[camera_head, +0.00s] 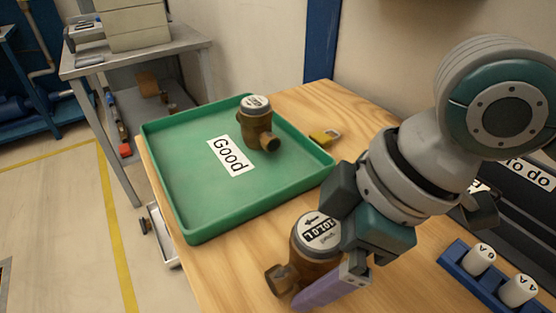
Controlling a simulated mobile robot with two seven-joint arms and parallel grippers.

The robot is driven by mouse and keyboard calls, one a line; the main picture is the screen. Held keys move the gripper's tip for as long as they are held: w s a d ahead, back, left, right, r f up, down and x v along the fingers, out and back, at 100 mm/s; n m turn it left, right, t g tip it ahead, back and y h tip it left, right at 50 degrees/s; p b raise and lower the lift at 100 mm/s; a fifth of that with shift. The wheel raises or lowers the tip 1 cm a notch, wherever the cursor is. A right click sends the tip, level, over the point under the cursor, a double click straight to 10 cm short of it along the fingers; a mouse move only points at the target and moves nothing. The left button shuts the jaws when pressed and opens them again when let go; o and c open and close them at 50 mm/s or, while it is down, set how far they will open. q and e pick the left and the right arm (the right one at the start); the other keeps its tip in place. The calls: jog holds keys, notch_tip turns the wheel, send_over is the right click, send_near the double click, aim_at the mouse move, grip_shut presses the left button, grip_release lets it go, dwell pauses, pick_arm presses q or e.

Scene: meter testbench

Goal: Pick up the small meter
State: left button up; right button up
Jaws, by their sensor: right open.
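A brass-brown meter with a white printed top (316,236) stands on the wooden table in front of the green tray. My right gripper (330,262) reaches down over it from the right and is open, with a purple finger (333,287) beside the meter's near side. The other finger is hidden, and I cannot tell if either touches. Another brown meter with a white top (258,127) stands upright in the green tray (187,233), near its back right side. It looks smaller but is farther away. My left gripper is not in view.
The tray has a "Good" label (231,155). A blue rack with white pieces (478,273) and a dark "To do" box (530,205) stand at right. A grey side table (165,45) is at back left.

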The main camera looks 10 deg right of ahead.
jog(key=shift+c, duration=0.2)
grip_shut()
dwell(0.6)
